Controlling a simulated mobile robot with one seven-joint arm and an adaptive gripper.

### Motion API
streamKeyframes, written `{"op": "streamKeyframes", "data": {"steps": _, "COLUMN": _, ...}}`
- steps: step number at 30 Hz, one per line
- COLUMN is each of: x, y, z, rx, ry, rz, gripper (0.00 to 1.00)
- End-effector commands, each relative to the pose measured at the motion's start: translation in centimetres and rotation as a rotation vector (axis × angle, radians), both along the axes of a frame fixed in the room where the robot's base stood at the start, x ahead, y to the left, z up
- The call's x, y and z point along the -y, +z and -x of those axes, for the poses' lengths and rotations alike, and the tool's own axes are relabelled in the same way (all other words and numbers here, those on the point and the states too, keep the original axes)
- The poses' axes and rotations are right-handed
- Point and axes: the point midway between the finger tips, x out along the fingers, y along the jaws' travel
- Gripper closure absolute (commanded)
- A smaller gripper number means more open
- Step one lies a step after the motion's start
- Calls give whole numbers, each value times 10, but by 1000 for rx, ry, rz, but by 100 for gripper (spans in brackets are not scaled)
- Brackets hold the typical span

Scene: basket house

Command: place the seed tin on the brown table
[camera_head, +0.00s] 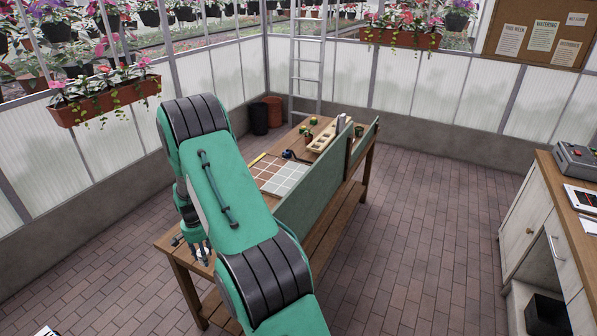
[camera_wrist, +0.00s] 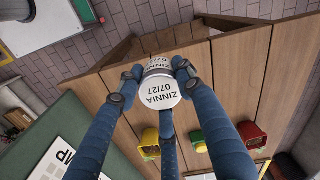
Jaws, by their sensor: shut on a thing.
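In the head view my gripper (camera_head: 200,254) is low at the near left end of the brown wooden table (camera_head: 186,277).
A green upright panel (camera_head: 313,187) runs along the table's right side. A tiled mat (camera_head: 283,174) and a pale tray (camera_head: 328,137) lie farther back. A cabinet (camera_head: 530,228) stands at right; brick floor between is clear.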

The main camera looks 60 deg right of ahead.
Motion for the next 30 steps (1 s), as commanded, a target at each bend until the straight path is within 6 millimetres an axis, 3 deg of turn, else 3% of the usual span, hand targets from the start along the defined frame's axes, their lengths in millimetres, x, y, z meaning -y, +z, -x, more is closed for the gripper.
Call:
{"op": "streamKeyframes", "data": {"steps": 3, "x": 0, "y": -20, "z": 0, "rx": -1, "ry": 0, "rz": 0, "gripper": 90}}
{"op": "streamKeyframes", "data": {"steps": 9, "x": 0, "y": -38, "z": 0, "rx": 0, "ry": 0, "rz": 0, "gripper": 90}}
{"op": "streamKeyframes", "data": {"steps": 30, "x": 1, "y": -41, "z": -2, "rx": 0, "ry": 1, "rz": 1, "gripper": 90}}
